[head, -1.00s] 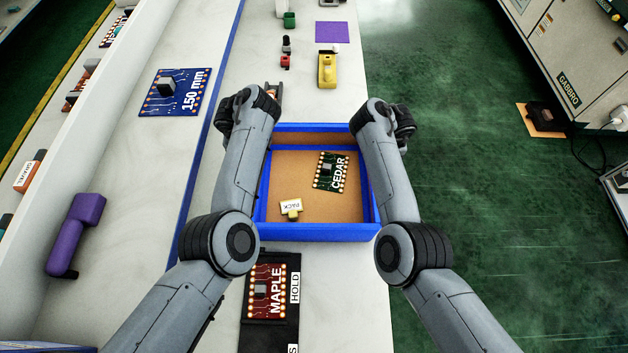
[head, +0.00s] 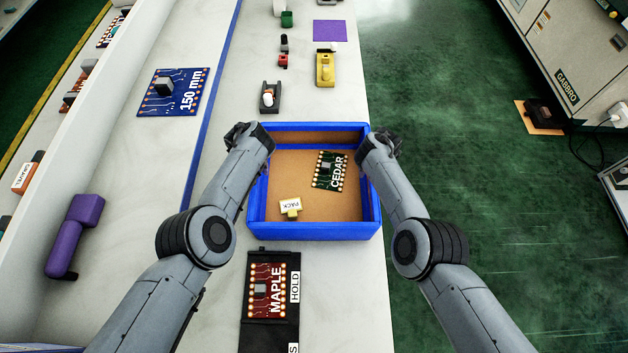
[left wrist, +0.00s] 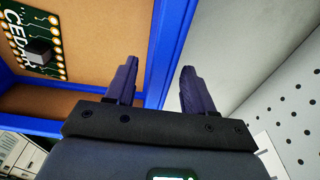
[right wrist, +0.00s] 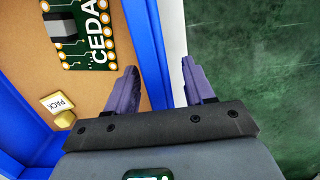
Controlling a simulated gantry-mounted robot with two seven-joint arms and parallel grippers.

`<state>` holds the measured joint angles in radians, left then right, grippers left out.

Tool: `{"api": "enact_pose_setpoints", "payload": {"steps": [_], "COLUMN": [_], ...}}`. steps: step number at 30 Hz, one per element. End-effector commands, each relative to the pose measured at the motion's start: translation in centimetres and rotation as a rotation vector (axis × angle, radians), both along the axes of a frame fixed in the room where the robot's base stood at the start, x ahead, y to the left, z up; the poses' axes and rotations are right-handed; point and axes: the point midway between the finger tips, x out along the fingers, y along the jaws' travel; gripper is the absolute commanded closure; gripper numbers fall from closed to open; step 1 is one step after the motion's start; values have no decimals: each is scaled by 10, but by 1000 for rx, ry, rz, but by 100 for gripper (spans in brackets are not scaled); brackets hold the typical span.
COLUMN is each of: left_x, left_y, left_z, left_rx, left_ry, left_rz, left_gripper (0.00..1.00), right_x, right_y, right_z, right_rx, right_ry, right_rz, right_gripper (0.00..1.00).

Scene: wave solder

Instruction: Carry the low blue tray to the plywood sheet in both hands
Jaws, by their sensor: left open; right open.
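The low blue tray (head: 314,231) has a brown floor and sits on the pale bench. A green CEDAR board (head: 330,171) and a yellow PACK tag (head: 290,207) lie in it. My left gripper (left wrist: 157,75) is open at the tray's left wall, one finger on each side of it in the left wrist view. My right gripper (right wrist: 158,80) is open with its fingers on either side of the right wall. In the head view my wrists hide the fingers. I cannot pick out a plywood sheet with certainty.
A dark holder with a maroon MAPLE board (head: 267,285) lies in front of the tray. A small dark stand (head: 269,97) and a yellow fixture (head: 325,70) are behind it. A blue 150 mm board (head: 174,92) lies left. Green floor (head: 470,180) is open right of the bench.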

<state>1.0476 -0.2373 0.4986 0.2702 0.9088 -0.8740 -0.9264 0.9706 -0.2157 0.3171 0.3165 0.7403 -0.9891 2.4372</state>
Motion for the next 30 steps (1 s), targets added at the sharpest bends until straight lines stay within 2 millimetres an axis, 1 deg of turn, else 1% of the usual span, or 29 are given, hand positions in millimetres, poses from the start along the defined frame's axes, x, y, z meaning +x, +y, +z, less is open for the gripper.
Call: {"api": "enact_pose_setpoints", "payload": {"steps": [5,13,14,24,30], "left_x": [0,0,0,0,0], "left_y": [0,0,0,0,0], "left_z": [-5,-5,-5,-5,-5], "left_rx": [0,-1,-1,-1,-1], "left_ry": [2,2,2,2,2], "left_rz": [-1,0,0,0,-1], "left_gripper": [47,47,48,100,100], "right_x": [0,0,0,0,0], "right_y": [0,0,0,0,0], "right_z": [-5,-5,-5,-5,-5], "right_rx": [2,2,2,2,2], "right_ry": [2,2,2,2,2], "right_rz": [0,-1,-1,-1,-1], "right_gripper": [47,47,48,100,100]}}
